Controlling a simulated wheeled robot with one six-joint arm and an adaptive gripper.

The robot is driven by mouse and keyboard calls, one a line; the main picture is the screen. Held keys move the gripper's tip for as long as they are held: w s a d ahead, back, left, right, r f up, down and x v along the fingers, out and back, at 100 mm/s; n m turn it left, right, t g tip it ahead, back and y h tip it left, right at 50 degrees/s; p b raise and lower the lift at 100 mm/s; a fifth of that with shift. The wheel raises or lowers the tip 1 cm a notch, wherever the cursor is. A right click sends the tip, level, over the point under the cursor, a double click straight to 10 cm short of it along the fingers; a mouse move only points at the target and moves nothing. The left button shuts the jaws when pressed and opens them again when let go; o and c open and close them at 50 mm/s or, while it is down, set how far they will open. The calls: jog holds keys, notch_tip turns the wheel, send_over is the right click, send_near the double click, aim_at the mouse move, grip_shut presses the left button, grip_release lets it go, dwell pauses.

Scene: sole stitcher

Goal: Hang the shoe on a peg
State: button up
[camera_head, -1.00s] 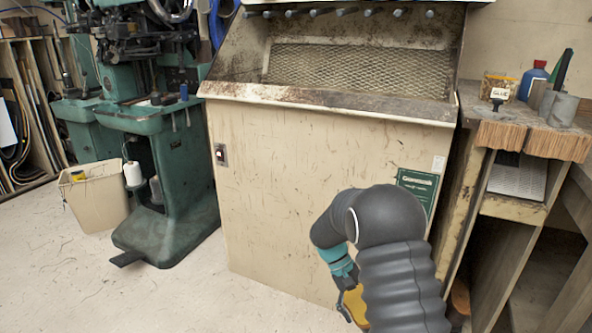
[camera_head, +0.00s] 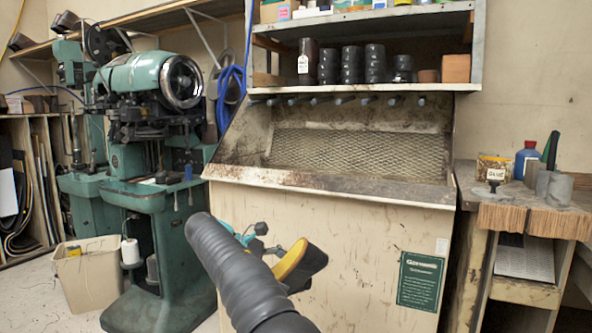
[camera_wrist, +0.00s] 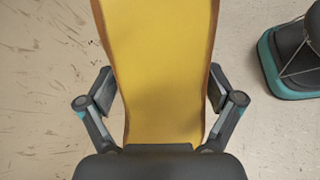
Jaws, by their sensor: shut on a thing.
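The shoe (camera_head: 302,264) shows a yellow face and a dark side in the head view, in front of the beige cabinet. In the wrist view its yellow surface (camera_wrist: 160,60) fills the middle, between the two fingers. My gripper (camera_wrist: 163,95) is shut on the shoe, a finger on each side. In the head view my gripper (camera_head: 272,252) is partly hidden behind my arm. A row of short dark pegs (camera_head: 343,100) juts out under the shelf, above and behind the shoe. The pegs look bare.
A shelf (camera_head: 440,89) with dark rolls and boxes hangs above the pegs. The cabinet (camera_head: 340,240) has a sloped mesh recess (camera_head: 355,150). A green stitching machine (camera_head: 150,200) stands left, and a workbench (camera_head: 530,215) with glue and bottles stands right. Space before the pegs looks clear.

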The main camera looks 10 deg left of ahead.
jog(key=s+a+r+n+t+y, duration=0.15)
jog(key=r+n+t, duration=0.25)
jog(key=r, duration=0.6)
jog(key=a+r+n+t+y, duration=0.1)
jog(key=a+r+n+t, duration=0.3)
jog(key=r, duration=0.6)
jog(key=s+d+r+n+t+y, duration=0.1)
jog(key=d+r+n+t, duration=0.1)
jog(key=r, duration=0.8)
jog(key=s+d+r+n+t+y, duration=0.1)
jog(key=r+n+t, duration=0.3)
jog(key=r, duration=0.6)
jog(key=shift+s+d+r+n+t+y, duration=0.25)
jog(key=shift+s+d+n+t+y, duration=0.15)
jog(key=shift+d+n, duration=0.35)
jog(key=shift+a+n+t+h, duration=0.15)
jog(key=shift+n+t+h, duration=0.1)
jog(key=shift+t, duration=0.15)
